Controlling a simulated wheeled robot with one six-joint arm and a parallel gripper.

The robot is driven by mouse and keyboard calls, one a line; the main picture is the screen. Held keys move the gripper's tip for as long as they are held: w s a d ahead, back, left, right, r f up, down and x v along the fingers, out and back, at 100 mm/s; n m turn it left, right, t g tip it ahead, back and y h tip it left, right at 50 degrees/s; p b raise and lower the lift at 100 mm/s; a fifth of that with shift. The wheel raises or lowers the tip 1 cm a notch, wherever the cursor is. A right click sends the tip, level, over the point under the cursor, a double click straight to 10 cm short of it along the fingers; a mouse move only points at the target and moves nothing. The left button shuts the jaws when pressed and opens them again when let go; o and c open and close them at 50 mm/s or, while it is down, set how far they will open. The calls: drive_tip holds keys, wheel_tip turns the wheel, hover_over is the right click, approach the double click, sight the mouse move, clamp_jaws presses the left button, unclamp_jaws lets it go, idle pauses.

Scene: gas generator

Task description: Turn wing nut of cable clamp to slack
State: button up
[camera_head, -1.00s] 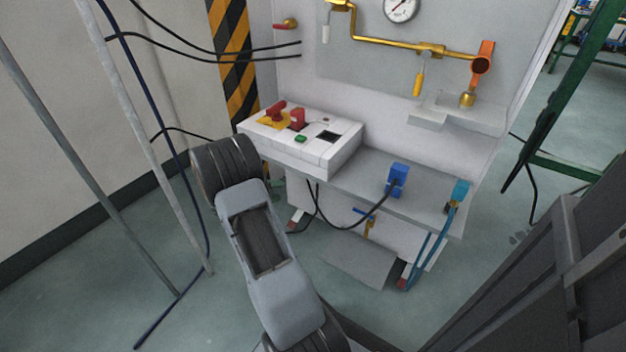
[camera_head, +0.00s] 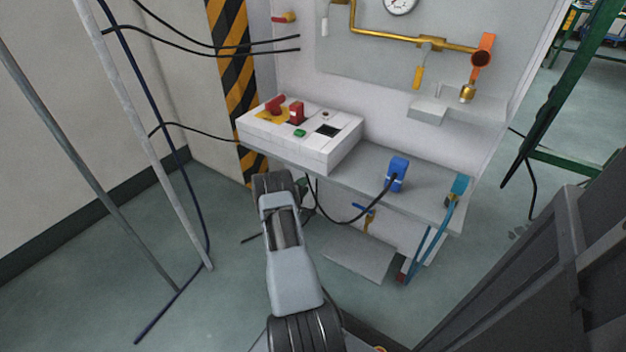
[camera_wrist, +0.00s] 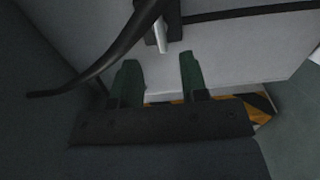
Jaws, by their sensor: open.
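In the wrist view, a black cable (camera_wrist: 112,62) runs from the left up to a dark fitting (camera_wrist: 168,18) at the top edge. A small pale tab (camera_wrist: 160,38) sticks out of this fitting. It may be the wing nut of the cable clamp, but the dim picture does not settle that. My gripper (camera_wrist: 158,76) is open and empty. Its two green fingers are spread below the tab, apart from it. In the head view, the gripper is mostly hidden behind my arm, below the front edge of the bench.
A white control box (camera_head: 300,138) with red switches stands on the grey bench (camera_head: 360,172). A blue plug (camera_head: 397,174) with a black cable (camera_head: 345,221) is to its right. A blue-handled valve (camera_head: 363,211) is below. Grey poles (camera_head: 140,135) stand at the left.

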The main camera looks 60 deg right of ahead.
drive_tip(key=d+b, duration=0.2)
drive_tip(key=d, duration=0.5)
drive_tip(key=shift+d, duration=0.15)
clamp_jaws()
